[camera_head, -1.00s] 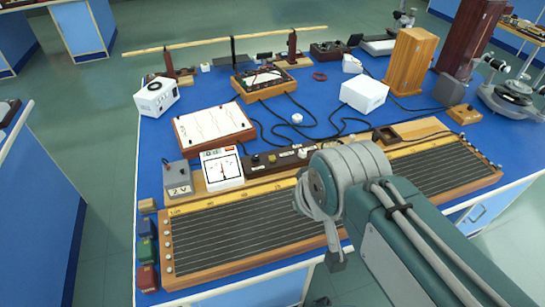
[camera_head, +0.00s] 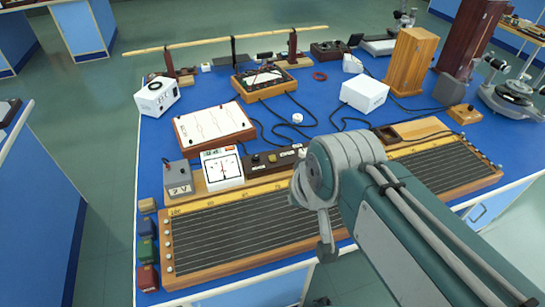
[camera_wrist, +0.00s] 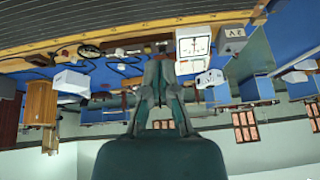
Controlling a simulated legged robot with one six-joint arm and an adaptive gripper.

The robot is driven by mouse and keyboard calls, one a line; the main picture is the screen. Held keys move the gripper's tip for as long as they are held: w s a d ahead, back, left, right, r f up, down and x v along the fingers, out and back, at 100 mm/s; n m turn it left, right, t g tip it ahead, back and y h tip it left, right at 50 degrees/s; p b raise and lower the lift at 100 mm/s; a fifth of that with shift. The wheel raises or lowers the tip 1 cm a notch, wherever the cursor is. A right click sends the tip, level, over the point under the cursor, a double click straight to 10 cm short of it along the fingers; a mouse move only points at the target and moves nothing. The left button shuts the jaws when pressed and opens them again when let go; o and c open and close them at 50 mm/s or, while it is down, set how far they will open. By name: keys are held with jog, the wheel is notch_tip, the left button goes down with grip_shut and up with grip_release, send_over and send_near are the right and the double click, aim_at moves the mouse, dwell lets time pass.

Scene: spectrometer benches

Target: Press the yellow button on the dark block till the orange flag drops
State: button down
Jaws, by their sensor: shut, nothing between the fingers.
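A long dark block (camera_head: 283,158) with small knobs lies behind the slotted wooden board, right of the white meter. A tiny yellowish spot near its left end may be the yellow button (camera_head: 256,158). I cannot make out the orange flag. The dark block also shows upside down in the wrist view (camera_wrist: 140,46), beyond my fingers. In the head view my arm hides part of the board and the block's right end.
The white meter (camera_head: 222,168) and a grey 2 V box (camera_head: 178,178) stand left of the block. The long wired board (camera_head: 225,236) fills the bench front. A white box (camera_head: 363,94), a tilted white panel (camera_head: 213,127) and black cables lie behind.

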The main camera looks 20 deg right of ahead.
jog(key=w+a+m+y, duration=0.15)
jog(key=w+m, duration=0.25)
jog(key=w, duration=0.4)
jog(key=m+t+y, duration=0.1)
jog(key=m+y, duration=0.3)
jog(key=m, duration=1)
send_over(274, 157)
notch_tip(274, 157, down, 9)
jog(key=shift+f, duration=0.15)
jog(key=shift+w+f, duration=0.1)
jog(key=shift+f, duration=4.3)
jog(key=shift+f, duration=0.15)
jog(key=shift+f, duration=0.2)
